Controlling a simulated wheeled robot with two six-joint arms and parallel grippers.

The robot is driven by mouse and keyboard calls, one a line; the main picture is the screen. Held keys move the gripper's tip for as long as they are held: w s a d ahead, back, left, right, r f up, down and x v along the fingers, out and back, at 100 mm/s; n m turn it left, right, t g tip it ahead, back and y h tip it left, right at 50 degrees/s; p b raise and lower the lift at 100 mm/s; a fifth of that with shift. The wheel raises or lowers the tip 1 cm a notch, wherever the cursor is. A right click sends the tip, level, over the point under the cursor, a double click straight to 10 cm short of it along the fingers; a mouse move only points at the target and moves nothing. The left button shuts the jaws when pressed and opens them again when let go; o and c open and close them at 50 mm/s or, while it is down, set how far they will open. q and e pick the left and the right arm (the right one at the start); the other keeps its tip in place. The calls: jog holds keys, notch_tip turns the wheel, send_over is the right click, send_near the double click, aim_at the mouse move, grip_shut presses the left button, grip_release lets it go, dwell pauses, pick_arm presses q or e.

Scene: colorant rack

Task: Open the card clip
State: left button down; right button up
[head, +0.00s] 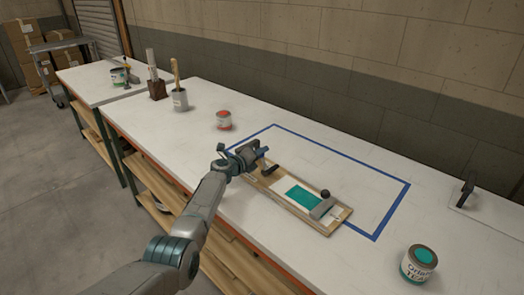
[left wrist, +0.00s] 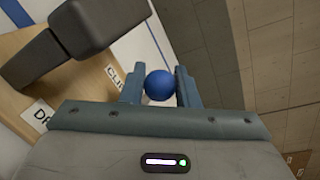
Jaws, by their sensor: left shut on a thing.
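The wooden board (head: 290,207) lies on the white table and carries a white card with a teal patch (head: 302,194). My left gripper (head: 243,158) is at the board's far left end. In the left wrist view its fingers (left wrist: 160,86) are shut on a round blue knob (left wrist: 158,84), beside a partly hidden label starting "CLI". The gripper hides the knob and most of the clip in the head view. A dark handle-like part (left wrist: 85,38) stands on the board near the gripper. My right gripper is not in view.
A grey bar with a black knob (head: 325,196) lies across the board's near end. Blue tape (head: 345,160) outlines a largely clear area behind the board.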

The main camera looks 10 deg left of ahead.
pick_arm(q)
jog(key=shift+w+a+f+n+p, duration=0.25)
jog(key=shift+a+n+p, duration=0.1)
jog(key=shift+n, duration=0.25)
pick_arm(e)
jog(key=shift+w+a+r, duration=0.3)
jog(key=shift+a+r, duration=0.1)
pick_arm(q)
jog(key=c, duration=1.1)
grip_release()
jog(key=shift+c, duration=0.2)
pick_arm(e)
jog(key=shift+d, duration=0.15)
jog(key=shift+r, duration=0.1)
pick_arm(q)
jog(key=shift+s+a+r+p, duration=0.15)
jog(key=shift+s+a+p, duration=0.2)
jog(key=shift+p, duration=0.2)
jog(key=p+v, duration=0.3)
jog(key=v, duration=0.5)
jog(key=shift+s+a, duration=0.1)
jog(key=shift+a, duration=0.05)
jog(key=shift+s+a, duration=0.4)
jog(key=shift+s, duration=0.2)
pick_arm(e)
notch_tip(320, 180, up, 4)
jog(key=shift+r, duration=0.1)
